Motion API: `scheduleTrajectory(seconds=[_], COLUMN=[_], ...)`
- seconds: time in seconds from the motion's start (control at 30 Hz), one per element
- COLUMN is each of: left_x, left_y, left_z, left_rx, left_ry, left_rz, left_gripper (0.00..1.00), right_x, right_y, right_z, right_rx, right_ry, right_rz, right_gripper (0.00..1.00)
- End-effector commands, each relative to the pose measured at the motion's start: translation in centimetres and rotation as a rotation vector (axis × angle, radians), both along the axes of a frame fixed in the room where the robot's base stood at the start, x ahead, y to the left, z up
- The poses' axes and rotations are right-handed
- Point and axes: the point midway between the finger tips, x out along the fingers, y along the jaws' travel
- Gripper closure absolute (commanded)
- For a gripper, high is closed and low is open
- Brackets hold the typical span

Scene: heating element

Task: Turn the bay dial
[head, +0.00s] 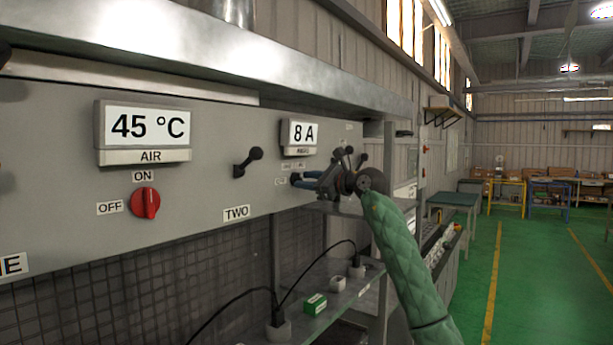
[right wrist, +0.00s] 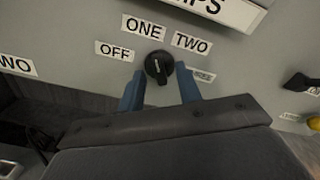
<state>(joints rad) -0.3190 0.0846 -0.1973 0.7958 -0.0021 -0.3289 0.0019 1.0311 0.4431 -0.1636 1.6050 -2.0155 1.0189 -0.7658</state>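A round black dial (right wrist: 158,65) sits on the grey panel in the right wrist view, with OFF, ONE and TWO labels around its upper side. My right gripper (right wrist: 159,72) is open, with one blue finger on each side of the dial's lower part. I cannot tell whether the fingers touch it. In the head view my right gripper (head: 298,180) is at the panel below the 8 A display (head: 299,133); its fingers largely hide the dial there. No label reading "bay" is legible. My left gripper is not in view.
A red OFF/ON knob (head: 145,203) is on the panel under the 45 °C display (head: 148,126). A black lever (head: 248,162) sticks out left of my right gripper. A shelf below holds a green box (head: 315,304) and cables.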

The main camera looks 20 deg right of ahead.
Motion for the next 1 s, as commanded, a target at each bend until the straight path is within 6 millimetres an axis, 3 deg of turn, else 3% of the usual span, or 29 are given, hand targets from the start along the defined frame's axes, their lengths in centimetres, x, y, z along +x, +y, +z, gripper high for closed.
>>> scheduleTrajectory(seconds=[0.4, 0.6, 1.0], left_x=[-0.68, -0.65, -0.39], left_y=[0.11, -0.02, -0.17], left_z=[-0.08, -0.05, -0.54], left_rx=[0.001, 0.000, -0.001], left_ry=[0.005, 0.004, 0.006], left_rz=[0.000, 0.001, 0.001], left_gripper=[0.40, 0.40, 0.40], right_x=[0.36, 0.35, 0.34], right_y=[0.32, 0.32, 0.30], right_z=[-0.02, 0.00, -0.12], right_rx=[0.001, 0.001, 0.043], right_ry=[-0.001, -0.001, 0.032], right_rz=[0.000, 0.000, 0.000], right_gripper=[0.65, 1.00, 1.00])
